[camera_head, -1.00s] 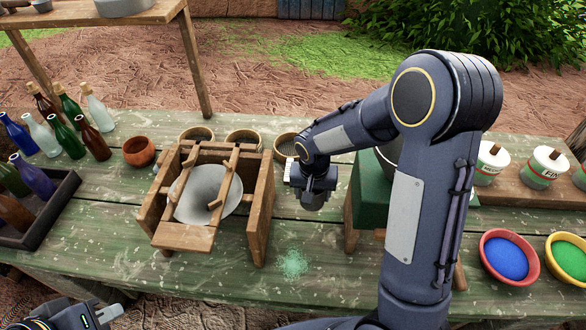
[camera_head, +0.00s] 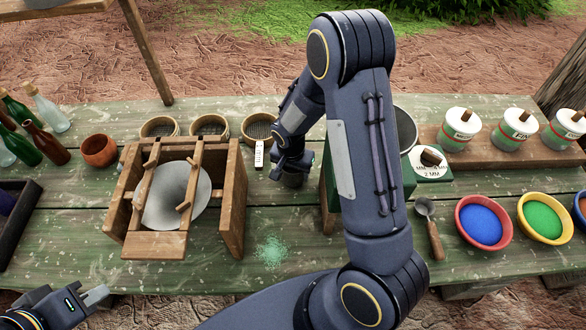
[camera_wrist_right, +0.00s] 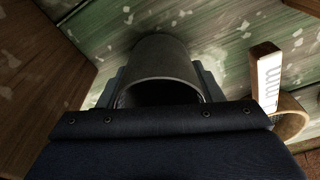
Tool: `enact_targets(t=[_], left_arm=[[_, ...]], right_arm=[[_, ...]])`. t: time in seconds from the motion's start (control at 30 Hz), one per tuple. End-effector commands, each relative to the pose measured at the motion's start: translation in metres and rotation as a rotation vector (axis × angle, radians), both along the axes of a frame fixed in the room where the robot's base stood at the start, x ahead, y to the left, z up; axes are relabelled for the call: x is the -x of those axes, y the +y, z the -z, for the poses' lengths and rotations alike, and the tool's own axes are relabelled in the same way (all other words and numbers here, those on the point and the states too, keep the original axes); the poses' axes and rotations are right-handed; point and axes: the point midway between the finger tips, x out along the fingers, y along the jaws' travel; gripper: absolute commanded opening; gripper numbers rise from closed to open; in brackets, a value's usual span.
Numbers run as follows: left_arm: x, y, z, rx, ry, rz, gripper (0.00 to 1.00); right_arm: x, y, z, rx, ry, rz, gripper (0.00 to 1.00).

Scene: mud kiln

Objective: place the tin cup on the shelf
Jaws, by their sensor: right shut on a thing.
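The tin cup (camera_head: 293,179) is a small grey cylinder, mostly hidden by my right gripper (camera_head: 291,163) in the head view. In the right wrist view the grey cup (camera_wrist_right: 165,62) is between the fingers, its round rim towards the camera. My right gripper is shut on it, over the green table between the wooden frame and the green block. I cannot tell whether the cup touches the table. My left gripper (camera_head: 96,297) is empty at the lower left; its finger gap is unclear. A wooden stand (camera_head: 75,12) at the upper left may be the shelf.
The wooden frame (camera_head: 232,200) with a round disc is left of the cup. Sieves (camera_head: 210,127) stand behind. The green block (camera_head: 428,168), a scoop (camera_head: 430,225), labelled jars (camera_head: 460,130) and pigment bowls (camera_head: 482,222) are right. Bottles (camera_head: 40,143) stand left.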

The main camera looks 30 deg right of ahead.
Motion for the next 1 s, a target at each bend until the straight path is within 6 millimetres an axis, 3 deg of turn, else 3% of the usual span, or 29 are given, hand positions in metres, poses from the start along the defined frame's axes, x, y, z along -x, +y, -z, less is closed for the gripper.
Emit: enact_targets(t=[0.4, 0.43, 0.6, 1.0], left_arm=[[0.000, 0.000, 0.005, 0.000, 0.000, 0.000, 0.00], [0.000, 0.000, 0.004, 0.000, 0.000, 0.000, 0.00], [0.000, 0.000, 0.003, 0.000, 0.000, 0.000, 0.00], [0.000, 0.000, 0.000, 0.000, 0.000, 0.000, 0.00]], right_arm=[[0.000, 0.000, 0.007, -0.001, -0.002, 0.000, 0.33], [0.000, 0.000, 0.005, -0.001, -0.002, 0.000, 0.62], [0.000, 0.000, 0.005, -0.001, -0.001, 0.000, 0.81], [-0.001, 0.001, -0.005, 0.000, -0.005, 0.000, 0.81]])
